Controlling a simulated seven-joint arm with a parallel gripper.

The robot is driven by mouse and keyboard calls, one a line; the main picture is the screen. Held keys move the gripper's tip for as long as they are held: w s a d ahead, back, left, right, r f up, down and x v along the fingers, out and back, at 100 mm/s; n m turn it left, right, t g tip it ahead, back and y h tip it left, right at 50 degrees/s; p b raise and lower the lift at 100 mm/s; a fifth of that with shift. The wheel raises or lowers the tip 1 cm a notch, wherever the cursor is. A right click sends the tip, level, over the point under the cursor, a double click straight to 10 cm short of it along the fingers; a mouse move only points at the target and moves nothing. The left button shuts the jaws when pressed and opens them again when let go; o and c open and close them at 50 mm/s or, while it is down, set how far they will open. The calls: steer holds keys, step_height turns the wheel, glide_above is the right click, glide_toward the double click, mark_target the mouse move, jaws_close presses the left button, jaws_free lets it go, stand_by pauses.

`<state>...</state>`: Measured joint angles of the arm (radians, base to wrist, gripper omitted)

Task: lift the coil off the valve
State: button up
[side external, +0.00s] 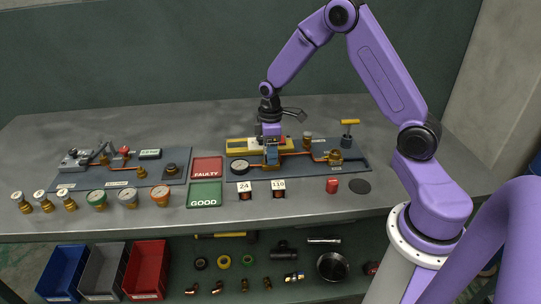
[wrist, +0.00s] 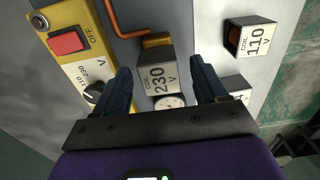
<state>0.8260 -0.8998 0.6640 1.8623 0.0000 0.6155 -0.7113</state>
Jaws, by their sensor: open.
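The coil (wrist: 158,78), a grey block marked "COIL 230 V", sits at the brass valve (wrist: 157,41) in the wrist view. A copper pipe (wrist: 126,28) runs up beside it. My gripper (wrist: 161,67) is open, with one dark blue finger on each side of the coil. Gaps show between the fingers and the coil, so I do not see it gripped. In the side view my gripper (side external: 272,157) points down over the right-hand board, and its fingers largely hide the coil and valve there.
A yellow supply box (side external: 241,146) with a red switch (wrist: 68,42) and knob stands close by. A pressure gauge (side external: 239,167) is near. Spare coils "24" (side external: 245,190) and "110" (side external: 279,189) sit in front. FAULTY (side external: 207,168) and GOOD (side external: 204,195) trays lie left.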

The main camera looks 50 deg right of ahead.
steer(key=shift+f, duration=0.35)
steer(key=shift+c, duration=0.3)
steer(key=c, duration=1.1)
steer(key=shift+o, duration=0.2)
steer(key=shift+r, duration=0.1)
